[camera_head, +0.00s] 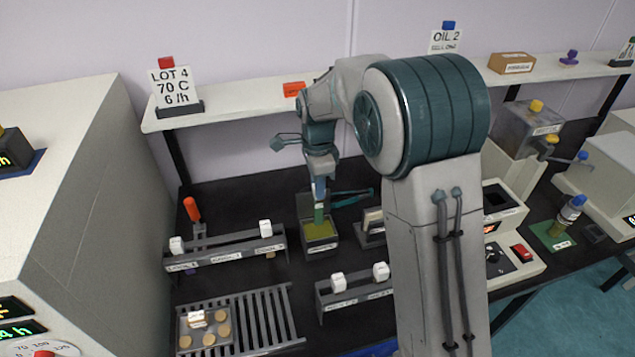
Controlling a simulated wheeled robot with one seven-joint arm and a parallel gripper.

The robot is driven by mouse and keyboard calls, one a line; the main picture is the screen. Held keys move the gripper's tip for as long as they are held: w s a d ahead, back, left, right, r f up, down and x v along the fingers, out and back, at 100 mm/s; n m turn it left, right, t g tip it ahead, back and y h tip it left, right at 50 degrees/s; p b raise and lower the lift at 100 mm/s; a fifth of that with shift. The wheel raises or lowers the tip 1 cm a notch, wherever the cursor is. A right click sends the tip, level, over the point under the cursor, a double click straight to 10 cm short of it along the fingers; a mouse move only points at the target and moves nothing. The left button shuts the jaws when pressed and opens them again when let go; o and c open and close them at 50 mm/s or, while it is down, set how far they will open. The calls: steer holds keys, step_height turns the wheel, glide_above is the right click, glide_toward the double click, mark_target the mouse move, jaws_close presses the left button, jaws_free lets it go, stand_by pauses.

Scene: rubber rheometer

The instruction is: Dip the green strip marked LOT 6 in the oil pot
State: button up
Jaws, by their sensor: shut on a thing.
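My gripper (319,188) points straight down near the middle of the dark bench. It is shut on a green strip (319,213), which hangs upright below the fingers. The strip is over the open oil pot (321,248), a dark square pot with yellow-green oil inside and a pale label on its front. The strip's lower end appears to be within the pot's opening, at or in the oil. I cannot tell how deep it is. No LOT 6 mark is readable on the strip.
A rack with white-tagged clips (225,250) stands left of the pot, and another clip rack (352,290) stands in front. A slotted grate (265,318) bears a tray of tan discs (204,328). A white shelf (235,110) runs behind. My arm hides the bench's right middle.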

stand_by(0.3)
steer(key=shift+f+b, duration=2.65)
steer(key=shift+f, duration=1.3)
steer(key=shift+r, duration=0.1)
steer(key=shift+r+p, duration=3.05)
steer(key=shift+r, duration=1.1)
